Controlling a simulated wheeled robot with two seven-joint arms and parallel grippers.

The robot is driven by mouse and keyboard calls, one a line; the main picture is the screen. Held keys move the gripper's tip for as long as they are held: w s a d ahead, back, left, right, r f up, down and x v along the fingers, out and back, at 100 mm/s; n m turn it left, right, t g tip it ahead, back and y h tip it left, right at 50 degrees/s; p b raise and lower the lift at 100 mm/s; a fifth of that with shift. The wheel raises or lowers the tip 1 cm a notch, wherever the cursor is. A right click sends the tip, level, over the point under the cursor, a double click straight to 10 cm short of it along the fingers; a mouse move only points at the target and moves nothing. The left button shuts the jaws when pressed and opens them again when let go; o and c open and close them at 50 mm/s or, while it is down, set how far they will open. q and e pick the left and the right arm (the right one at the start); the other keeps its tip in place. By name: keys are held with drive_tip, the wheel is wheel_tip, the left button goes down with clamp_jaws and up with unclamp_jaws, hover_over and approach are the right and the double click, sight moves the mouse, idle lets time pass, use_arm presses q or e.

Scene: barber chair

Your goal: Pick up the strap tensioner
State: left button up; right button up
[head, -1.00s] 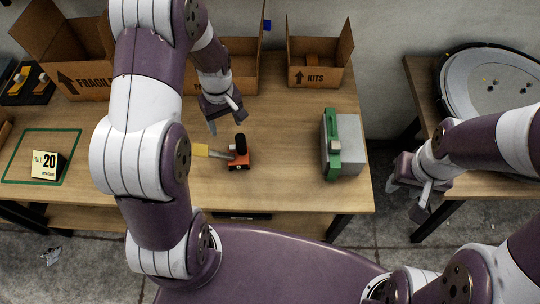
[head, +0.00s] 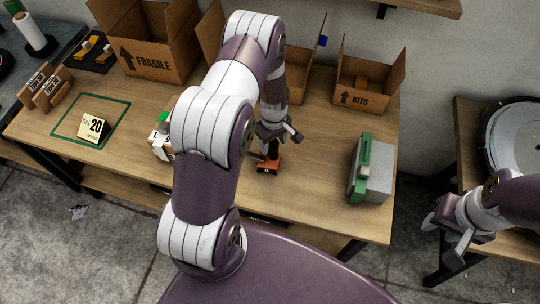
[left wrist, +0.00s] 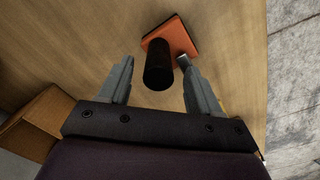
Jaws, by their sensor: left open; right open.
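The strap tensioner (head: 268,166) stands on the wooden table, with an orange base and a black upright knob. In the left wrist view its orange base (left wrist: 180,36) is beyond my fingertips, and the black knob (left wrist: 158,72) shows between the two fingers. My left gripper (head: 275,143) is open above the tensioner and hides part of it in the head view. Its two fingers also show in the left wrist view (left wrist: 159,68), apart, with nothing gripped. My right gripper (head: 442,240) is open and empty, off the table's right end.
A grey and green block (head: 372,170) stands right of the tensioner. Boxes marked FRAGILE (head: 150,50) and KITS (head: 364,97) stand at the back. A card marked 20 (head: 95,128) sits in a green outline at left. The table between tensioner and block is clear.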

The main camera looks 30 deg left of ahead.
use_arm(q)
drive_tip(key=shift+w+f, duration=0.1)
drive_tip(key=shift+f, duration=0.85)
clamp_jaws()
drive_tip(key=shift+r, duration=0.1)
